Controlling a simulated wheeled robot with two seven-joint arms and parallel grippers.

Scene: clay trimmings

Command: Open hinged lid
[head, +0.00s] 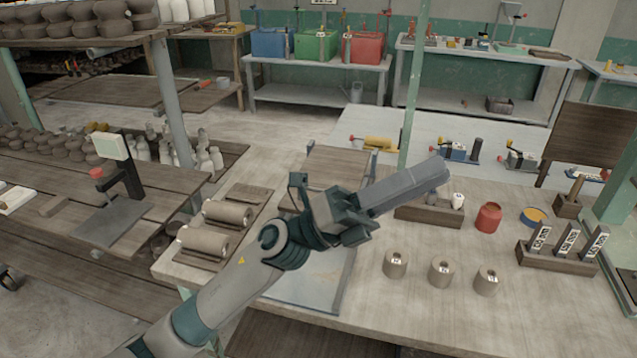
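My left gripper (440,178) reaches in from the lower left over the workbench, its long grey fingers pointing to the upper right. The fingers overlap from this angle, so I cannot tell whether they are parted. A flat brown wooden panel (342,160) lies just behind the gripper and is partly hidden by it; it may be the lid, but I see no clear hinge. A pale grey panel (312,285) set on the bench lies below my forearm, partly covered. My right gripper is not in view.
Several clay cylinders (441,271) stand on the bench (400,325) right of my arm. A red jar (488,217) and a labelled wooden rack (557,259) stand farther right. Clay rolls on boards (228,212) lie left. A green post (412,95) rises behind the gripper.

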